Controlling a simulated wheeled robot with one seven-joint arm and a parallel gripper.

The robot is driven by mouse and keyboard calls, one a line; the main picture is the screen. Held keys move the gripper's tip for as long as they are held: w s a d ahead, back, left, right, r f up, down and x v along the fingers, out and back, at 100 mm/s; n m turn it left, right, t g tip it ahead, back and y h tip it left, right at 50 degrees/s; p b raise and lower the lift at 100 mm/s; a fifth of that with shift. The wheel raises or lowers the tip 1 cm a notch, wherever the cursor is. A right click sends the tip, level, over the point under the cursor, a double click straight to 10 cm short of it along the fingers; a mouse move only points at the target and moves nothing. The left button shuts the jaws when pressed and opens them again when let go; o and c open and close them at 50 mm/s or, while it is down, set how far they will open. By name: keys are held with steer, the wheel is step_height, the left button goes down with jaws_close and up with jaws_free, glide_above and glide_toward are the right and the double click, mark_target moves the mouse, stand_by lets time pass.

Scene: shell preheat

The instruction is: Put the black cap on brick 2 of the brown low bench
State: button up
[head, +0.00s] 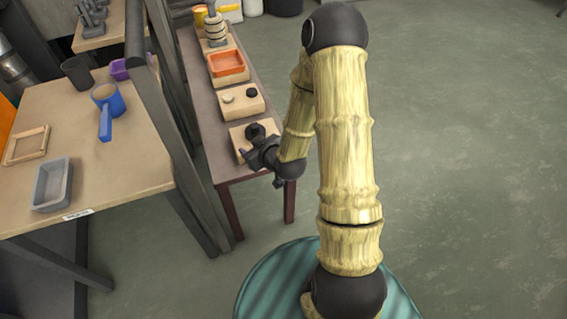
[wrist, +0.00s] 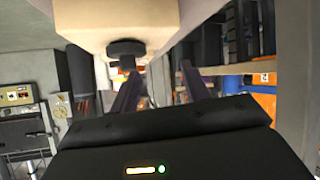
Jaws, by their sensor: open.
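The brown low bench (head: 211,149) runs away from me in the head view, with a row of pale bricks on it. The nearest brick (head: 237,134) is partly hidden by my gripper (head: 262,158), and a black round piece (head: 255,130) shows at its top. The brick behind it (head: 238,108) carries a cream disc (head: 228,99) and a small black cap (head: 252,93). No brick numbers are readable. In the wrist view, my gripper (wrist: 158,76) is open; a black round piece (wrist: 126,47) shows against a pale brick (wrist: 150,18), beyond the left finger.
Farther along the bench are an orange tray (head: 227,63) and a stack with a grey tool (head: 215,30). A dark post (head: 160,110) stands between the bench and the left table (head: 130,165). That table holds a grey tray (head: 52,184) and blue pan (head: 106,110). The floor at right is clear.

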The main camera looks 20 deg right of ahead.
steer(key=s+d+r+m+g+h, duration=0.1)
steer(key=s+r+g, duration=0.3)
steer(key=s, duration=0.5)
steer(key=s+d+r+m+g+h, duration=0.2)
steer(key=s+r+m+g, duration=0.1)
steer(key=s+r, duration=0.5)
steer(key=shift+s+r+g, duration=0.2)
steer(key=shift+s+g, duration=0.2)
steer(key=shift+g, duration=0.4)
